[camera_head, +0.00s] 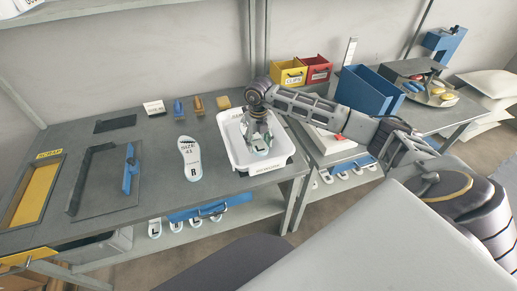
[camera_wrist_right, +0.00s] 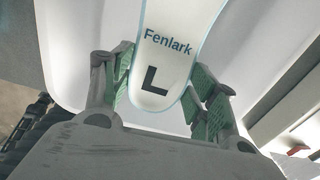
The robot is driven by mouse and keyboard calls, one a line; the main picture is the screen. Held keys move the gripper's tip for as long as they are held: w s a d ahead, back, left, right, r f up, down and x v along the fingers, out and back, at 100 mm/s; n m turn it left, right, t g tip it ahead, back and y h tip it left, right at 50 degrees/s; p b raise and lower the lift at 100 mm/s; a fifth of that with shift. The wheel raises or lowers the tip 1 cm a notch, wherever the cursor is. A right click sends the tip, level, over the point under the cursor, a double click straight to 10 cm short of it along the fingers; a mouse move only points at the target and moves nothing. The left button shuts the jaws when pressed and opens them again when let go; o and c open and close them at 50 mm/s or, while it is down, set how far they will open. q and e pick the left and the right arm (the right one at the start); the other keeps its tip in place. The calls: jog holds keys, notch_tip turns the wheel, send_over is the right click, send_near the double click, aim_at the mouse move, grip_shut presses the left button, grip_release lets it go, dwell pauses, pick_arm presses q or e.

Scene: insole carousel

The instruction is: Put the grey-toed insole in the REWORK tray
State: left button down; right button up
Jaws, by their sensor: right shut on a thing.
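My right gripper (camera_head: 259,140) reaches down into the white tray (camera_head: 272,180) on the table. In the right wrist view my right gripper (camera_wrist_right: 163,75) is shut on the heel end of a white insole (camera_wrist_right: 177,42) with a blue edge, marked "Fenlark" and "L". The toe of this insole is out of that view, so its colour cannot be told. The white tray's pale surface (camera_wrist_right: 75,50) lies around and behind the insole; whether the insole touches it is unclear. The tray's front label is too small to read surely. My left gripper is not in view.
Another insole (camera_head: 189,160), marked "R", lies left of the tray. A yellow SCRAP bin (camera_head: 38,190) and a grey plate with a blue handle (camera_head: 130,170) are further left. Yellow and red bins (camera_head: 318,71) and a blue box (camera_head: 365,92) stand behind and right.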

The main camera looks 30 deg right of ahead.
aim_at(259, 146)
jog(key=shift+f, duration=1.85)
jog(key=shift+f, duration=0.15)
jog(key=o, duration=1)
jog(key=shift+r, duration=6.15)
